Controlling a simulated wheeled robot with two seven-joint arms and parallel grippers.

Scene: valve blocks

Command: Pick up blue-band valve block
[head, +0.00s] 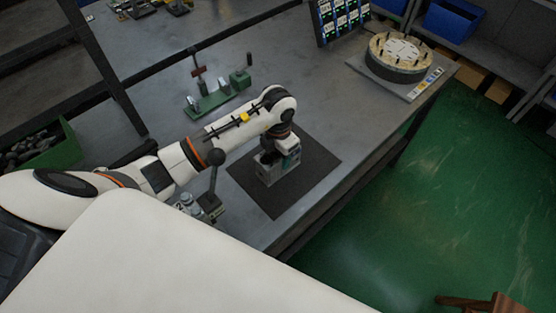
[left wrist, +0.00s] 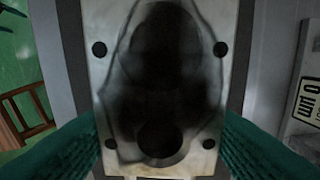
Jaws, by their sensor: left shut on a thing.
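A grey metal valve block (head: 281,173) is at the dark mat (head: 310,160) near the table's front edge. My left gripper (head: 280,158) comes down over it from above and is shut on it. In the left wrist view the block's pale, dark-smeared face (left wrist: 160,90) fills the middle, with round openings and small corner holes. The green finger pads of my left gripper (left wrist: 160,150) press in from both sides. I cannot make out a blue band, nor whether the block touches the mat. My right gripper is not in view.
A green clamp fixture (head: 215,100) stands behind my left arm. A lever device (head: 211,190) stands close left of the mat. A round fixture (head: 398,58) is at the table's far right. Blue bins (head: 453,18) are beyond. The table between clamp and round fixture is clear.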

